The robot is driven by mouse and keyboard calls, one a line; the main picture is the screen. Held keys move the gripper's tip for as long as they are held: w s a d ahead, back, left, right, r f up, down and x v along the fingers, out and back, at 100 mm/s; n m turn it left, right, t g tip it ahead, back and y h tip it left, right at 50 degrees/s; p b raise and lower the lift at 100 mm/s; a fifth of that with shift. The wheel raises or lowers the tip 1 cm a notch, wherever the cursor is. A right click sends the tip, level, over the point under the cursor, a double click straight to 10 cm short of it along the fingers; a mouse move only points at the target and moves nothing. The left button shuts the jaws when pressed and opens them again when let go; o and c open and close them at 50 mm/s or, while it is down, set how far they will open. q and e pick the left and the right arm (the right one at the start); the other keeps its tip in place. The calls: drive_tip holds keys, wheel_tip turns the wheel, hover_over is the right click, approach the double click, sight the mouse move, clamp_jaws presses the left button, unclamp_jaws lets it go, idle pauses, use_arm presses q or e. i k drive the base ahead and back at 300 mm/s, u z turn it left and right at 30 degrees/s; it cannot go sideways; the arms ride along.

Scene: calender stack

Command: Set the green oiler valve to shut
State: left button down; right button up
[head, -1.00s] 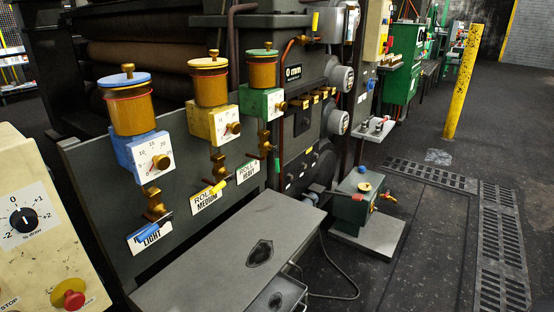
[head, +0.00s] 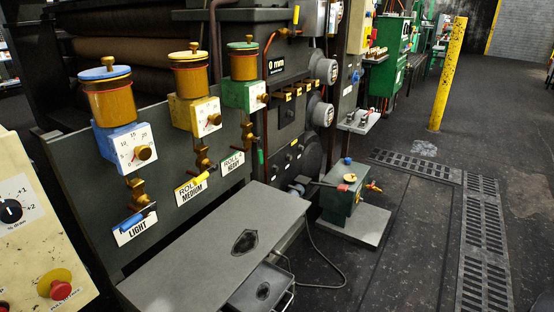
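The green oiler has a green cap (head: 242,45), an amber reservoir (head: 243,66) and a green block (head: 238,95) with a brass knob. Its brass valve (head: 247,134) hangs below, above the "ROLL HEAVY" label (head: 232,163). The small green valve handle (head: 260,157) points about straight down, at the right of the label. Neither of my grippers is in view, and nothing touches the valve.
A yellow oiler (head: 194,114) and a blue oiler (head: 123,142) stand left of it, with yellow and blue valve handles lying slantwise across their labels. A grey bench top (head: 215,245) juts out below the panel. A green pump box (head: 340,205) stands right; the floor beyond is open.

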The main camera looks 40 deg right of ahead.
sight(258, 140)
drive_tip(key=z, duration=0.45)
drive_tip(key=k, duration=1.1)
drive_tip(key=z, duration=1.25)
drive_tip(key=i, duration=1)
drive_tip(key=u, duration=0.65)
drive_tip(key=i, duration=0.9)
drive_tip(key=u, duration=1)
